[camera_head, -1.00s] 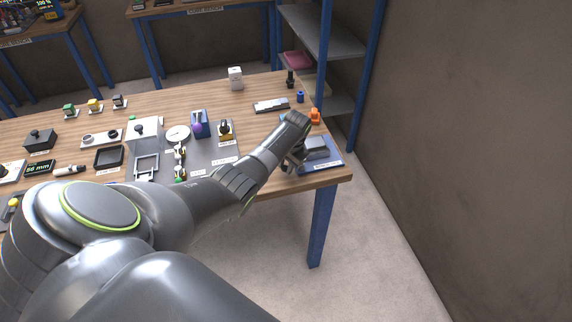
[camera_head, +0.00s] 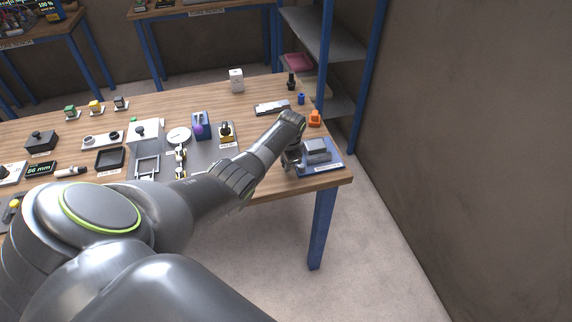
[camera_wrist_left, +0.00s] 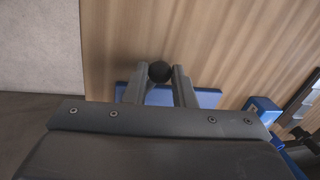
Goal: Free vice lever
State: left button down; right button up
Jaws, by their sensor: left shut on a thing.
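The vice (camera_head: 317,147) is a grey block on a blue base plate (camera_head: 326,167) at the table's right front corner. My left gripper (camera_head: 289,160) is at the left side of the vice, partly hidden by my own wrist. In the left wrist view, my left gripper (camera_wrist_left: 158,80) is shut on a round black knob (camera_wrist_left: 159,70), which looks like the end of the vice lever. The lever's shaft is hidden. A strip of the blue base (camera_wrist_left: 208,97) shows behind the fingers. My right gripper is not in view.
An orange object (camera_head: 314,118) and a small blue object (camera_head: 301,99) stand behind the vice. A grey mat (camera_head: 228,157) with several devices lies to the left. The table's front and right edges are close to the vice.

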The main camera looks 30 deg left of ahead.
pick_arm(q)
jog(key=m, duration=0.1)
jog(key=w+m+b, duration=0.1)
jog(key=w+m, duration=0.1)
jog(key=m, duration=0.1)
jog(key=shift+a+t+h, duration=0.3)
jog(key=shift+a, duration=0.05)
jog(key=shift+w+m+b, duration=0.3)
jog(key=shift+m+b, duration=0.15)
jog(key=shift+m, duration=0.25)
jog(key=shift+w+m+b, duration=0.3)
jog(key=shift+m+b, duration=0.1)
jog(key=shift+m, duration=0.3)
jog(key=c, duration=1.2)
grip_release()
jog(key=shift+d, duration=0.1)
jog(key=shift+c, duration=0.2)
jog(key=shift+r, duration=0.1)
jog(key=shift+r, duration=0.6)
jog(key=s+d+r+b, duration=0.1)
jog(key=s+r, duration=0.2)
jog(key=r, duration=1.2)
jog(key=shift+r, duration=0.35)
